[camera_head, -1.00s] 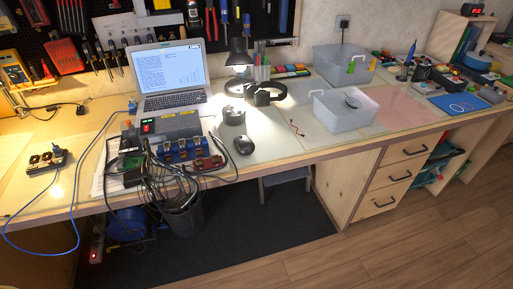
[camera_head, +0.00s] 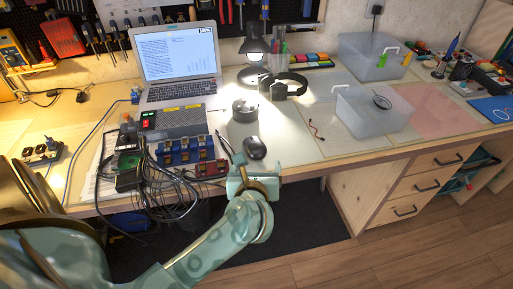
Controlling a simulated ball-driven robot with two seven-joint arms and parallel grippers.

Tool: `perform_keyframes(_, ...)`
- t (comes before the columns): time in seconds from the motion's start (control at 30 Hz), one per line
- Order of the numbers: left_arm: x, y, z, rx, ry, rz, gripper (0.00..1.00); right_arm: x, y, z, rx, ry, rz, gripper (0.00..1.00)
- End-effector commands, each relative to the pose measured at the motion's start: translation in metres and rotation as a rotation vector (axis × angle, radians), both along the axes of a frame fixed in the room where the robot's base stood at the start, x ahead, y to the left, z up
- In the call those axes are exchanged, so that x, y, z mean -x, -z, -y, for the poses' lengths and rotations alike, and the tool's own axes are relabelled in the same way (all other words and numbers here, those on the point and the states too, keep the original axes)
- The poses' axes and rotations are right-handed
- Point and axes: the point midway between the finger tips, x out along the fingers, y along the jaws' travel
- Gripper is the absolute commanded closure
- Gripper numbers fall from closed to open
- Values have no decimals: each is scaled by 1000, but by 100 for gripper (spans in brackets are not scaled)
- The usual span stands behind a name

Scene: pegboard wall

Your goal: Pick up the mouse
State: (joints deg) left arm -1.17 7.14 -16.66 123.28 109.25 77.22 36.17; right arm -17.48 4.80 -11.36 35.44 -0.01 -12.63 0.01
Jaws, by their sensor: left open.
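The black mouse (camera_head: 255,148) lies on the workbench (camera_head: 290,155) near its front edge, right of the circuit boards. My left gripper (camera_head: 250,174) is at the bench's front edge, just in front of the mouse and below it in the picture. Its jaws are open and hold nothing that I can see. The gripper appears apart from the mouse, though the gap is small. The right gripper is not in view.
Left of the mouse are blue and red boards (camera_head: 185,150) with tangled black cables (camera_head: 170,185). Behind it stand a round dark container (camera_head: 244,111), headphones (camera_head: 290,87) and a laptop (camera_head: 177,62). A clear bin (camera_head: 372,115) stands right. Bench between mouse and bin is mostly free.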

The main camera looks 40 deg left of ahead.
Motion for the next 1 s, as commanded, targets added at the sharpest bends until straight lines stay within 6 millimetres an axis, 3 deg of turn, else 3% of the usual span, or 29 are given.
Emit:
perform_keyframes(0.13,-24,15,-16,-4,0,-3,16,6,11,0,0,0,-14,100)
perform_keyframes(0.37,-39,22,-27,-5,0,-2,16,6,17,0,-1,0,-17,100)
perform_keyframes(0.6,-64,40,-50,-6,0,-4,16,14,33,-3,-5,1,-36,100)
perform_keyframes(0.9,-71,39,-55,-4,0,-2,16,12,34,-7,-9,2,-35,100)
perform_keyframes(0.93,-71,38,-55,-4,0,-2,19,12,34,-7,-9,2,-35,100)
perform_keyframes(1.0,-71,39,-55,-4,0,-2,38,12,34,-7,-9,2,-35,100)
